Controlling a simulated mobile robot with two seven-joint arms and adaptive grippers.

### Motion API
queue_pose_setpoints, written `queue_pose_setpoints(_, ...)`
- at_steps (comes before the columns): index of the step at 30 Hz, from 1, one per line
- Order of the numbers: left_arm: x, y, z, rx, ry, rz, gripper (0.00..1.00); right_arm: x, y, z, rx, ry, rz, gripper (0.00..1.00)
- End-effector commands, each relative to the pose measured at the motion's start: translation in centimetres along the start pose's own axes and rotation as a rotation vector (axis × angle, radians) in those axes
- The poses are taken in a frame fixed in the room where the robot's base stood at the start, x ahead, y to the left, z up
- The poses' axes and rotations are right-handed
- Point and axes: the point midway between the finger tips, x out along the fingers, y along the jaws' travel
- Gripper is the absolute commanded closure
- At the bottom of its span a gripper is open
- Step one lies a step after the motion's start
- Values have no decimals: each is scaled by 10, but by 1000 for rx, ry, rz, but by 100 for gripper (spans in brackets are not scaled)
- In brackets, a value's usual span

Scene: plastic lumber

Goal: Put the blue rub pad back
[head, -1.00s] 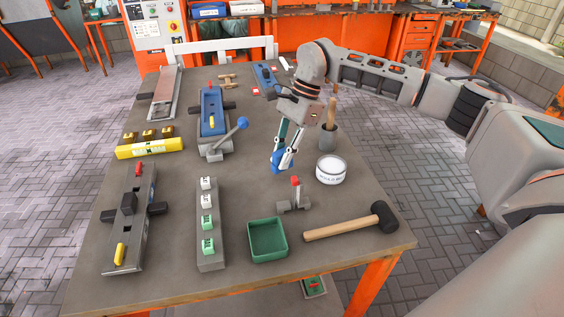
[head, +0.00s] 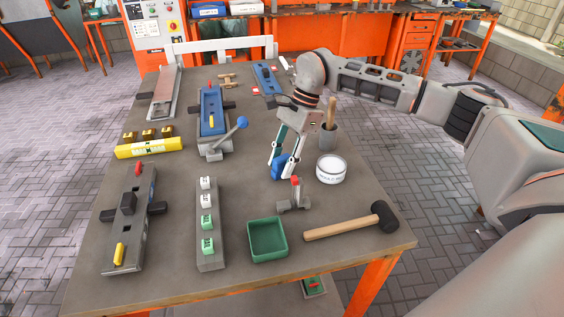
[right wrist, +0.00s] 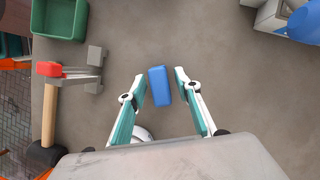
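The blue rub pad (head: 279,168) is near the middle of the table. In the right wrist view the pad (right wrist: 160,85) is a small blue block, slightly turned, between the two fingers. My right gripper (head: 281,170) points down over it. Its fingers (right wrist: 160,88) are open on either side of the pad, with narrow gaps showing. I cannot tell whether the pad touches the tabletop. My left gripper is out of view.
The table (head: 180,250) bears a grey block with a red-topped lever (head: 294,195), a white can (head: 331,169), a mallet (head: 345,223), an empty green tray (head: 268,240) and a blue-topped fixture (head: 212,112) with a ball lever. Bare table lies left of the gripper.

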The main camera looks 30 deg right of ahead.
Motion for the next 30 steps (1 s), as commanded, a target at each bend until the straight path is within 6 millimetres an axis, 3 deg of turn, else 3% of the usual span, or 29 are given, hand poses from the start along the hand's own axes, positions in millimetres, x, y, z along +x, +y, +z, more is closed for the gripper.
queue_pose_setpoints(5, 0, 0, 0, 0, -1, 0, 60, -22, -1, 1, 0, 0, -5, 67)
queue_pose_setpoints(18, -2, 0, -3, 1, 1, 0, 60, -105, -1, 1, -1, 0, -4, 67)
queue_pose_setpoints(24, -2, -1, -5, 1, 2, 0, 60, -120, 0, 1, 0, 0, -2, 67)
queue_pose_setpoints(30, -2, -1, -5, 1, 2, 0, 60, -122, 0, 0, -1, 0, -1, 67)
